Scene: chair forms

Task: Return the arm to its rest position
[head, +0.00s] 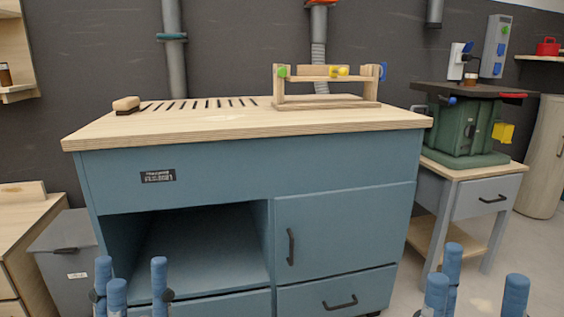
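My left gripper (134,283) shows at the bottom left of the head view. Its blue fingertips point up and stand apart, with nothing between them. My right gripper (478,284) shows at the bottom right, also with blue fingertips spread and empty. Both are in front of and below the top of the blue workbench (180,125), apart from everything on it. The arms behind the fingers are out of view. A wooden form (325,101) with green, yellow and blue clamp parts stands upright on the right half of the bench top.
A wooden-backed brush (126,105) lies at the bench top's left, beside slots. The bench has an open compartment (190,250), a door (340,230) and drawers. A green machine (465,125) stands on a grey cabinet (490,195) at right. A grey bin (66,250) stands left.

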